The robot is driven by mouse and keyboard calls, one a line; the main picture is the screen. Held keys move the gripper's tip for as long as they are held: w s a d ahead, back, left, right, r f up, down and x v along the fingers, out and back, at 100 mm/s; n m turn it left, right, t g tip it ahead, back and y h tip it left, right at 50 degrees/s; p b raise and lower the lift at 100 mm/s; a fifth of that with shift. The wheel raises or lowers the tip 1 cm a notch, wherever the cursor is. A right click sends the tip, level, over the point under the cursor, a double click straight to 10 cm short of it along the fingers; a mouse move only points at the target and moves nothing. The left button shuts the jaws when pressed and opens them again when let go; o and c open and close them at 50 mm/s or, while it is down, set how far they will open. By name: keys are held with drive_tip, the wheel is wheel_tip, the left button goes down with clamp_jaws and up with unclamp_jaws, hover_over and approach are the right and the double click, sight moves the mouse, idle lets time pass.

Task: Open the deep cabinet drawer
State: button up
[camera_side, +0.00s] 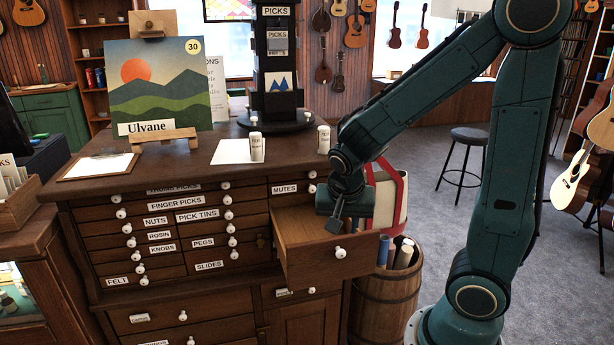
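The deep drawer (305,262) of the wooden cabinet (80,222) is pulled out at the right side, below the drawer labelled MUTES. It has a white knob (340,252) on its front. My gripper (336,224) is over the drawer's open top, behind its front panel, with its fingers pointing down. The fingers are small and dark here, so I cannot tell if they are open or shut or whether they touch the panel. The drawer's inside is mostly hidden.
Several small labelled drawers in the cabinet are closed. A barrel (385,300) with rolled tubes stands just right of the open drawer. On the cabinet top are a landscape picture (160,85), a clipboard (98,167), a picks stand (276,120) and two white-labelled containers.

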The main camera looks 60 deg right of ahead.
drive_tip(key=shift+v, duration=1.2)
drive_tip(key=shift+r, duration=0.1)
drive_tip(key=s+a+r+n+t+y, duration=0.3)
drive_tip(key=s+a+r+n, duration=0.5)
drive_tip(key=n, duration=0.5)
wheel_tip(320, 180, up, 2)
drive_tip(key=shift+s+a+r+t+y, duration=0.1)
drive_tip(key=shift+s+a+t+y, duration=0.25)
drive_tip(key=shift+a+y, duration=0.4)
